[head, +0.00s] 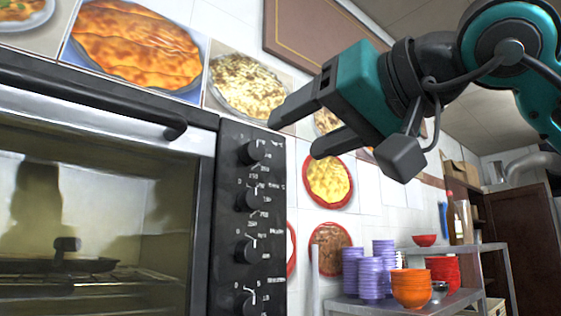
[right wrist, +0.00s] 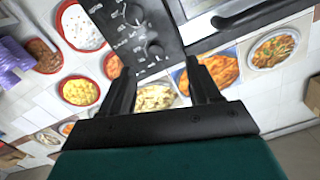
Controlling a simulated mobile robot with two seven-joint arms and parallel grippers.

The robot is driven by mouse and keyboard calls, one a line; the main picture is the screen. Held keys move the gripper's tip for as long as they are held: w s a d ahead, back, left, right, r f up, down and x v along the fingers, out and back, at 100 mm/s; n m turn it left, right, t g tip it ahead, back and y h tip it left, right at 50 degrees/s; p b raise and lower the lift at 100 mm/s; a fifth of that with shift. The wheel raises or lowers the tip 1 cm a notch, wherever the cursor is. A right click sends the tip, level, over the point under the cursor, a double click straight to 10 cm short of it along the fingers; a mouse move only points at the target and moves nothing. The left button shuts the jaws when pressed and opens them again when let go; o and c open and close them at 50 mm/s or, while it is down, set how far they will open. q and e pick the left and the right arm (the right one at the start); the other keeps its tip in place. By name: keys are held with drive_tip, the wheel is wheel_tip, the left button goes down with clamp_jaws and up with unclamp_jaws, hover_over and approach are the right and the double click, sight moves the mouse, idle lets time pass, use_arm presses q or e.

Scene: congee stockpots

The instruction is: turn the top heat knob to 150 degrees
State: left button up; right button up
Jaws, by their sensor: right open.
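The top heat knob (head: 251,152) is a black round knob at the top of the oven's dark control panel (head: 233,177). Its printed dial marks are too small to read surely. In the right wrist view the panel is upside down, and the top knob (right wrist: 155,50) lies just beyond the fingertips, between their lines. My right gripper (head: 294,138) is open and empty, to the right of the top knob and slightly above it in the head view, apart from it. It also shows in the right wrist view (right wrist: 160,66). My left gripper is out of view.
Below are more knobs: a second (head: 247,200), a third (head: 247,250) and a lowest (head: 247,300). The oven door handle (head: 90,97) juts out at the left. A metal shelf (head: 440,305) with purple cups (head: 370,277) and orange bowls (head: 411,287) stands lower right.

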sight(257, 148)
drive_tip(key=shift+t+h, duration=0.3)
drive_tip(key=shift+t, duration=0.3)
drive_tip(key=x, duration=0.4)
drive_tip(key=r+x, duration=0.1)
drive_tip(key=x, duration=0.2)
drive_tip(key=d+p+x, duration=0.1)
drive_tip(key=x, duration=0.3)
drive_tip(key=shift+w+a+r, duration=0.25)
drive_tip(key=shift+w+r, duration=0.15)
drive_tip(key=shift+w, duration=0.2)
drive_tip(key=c, duration=1)
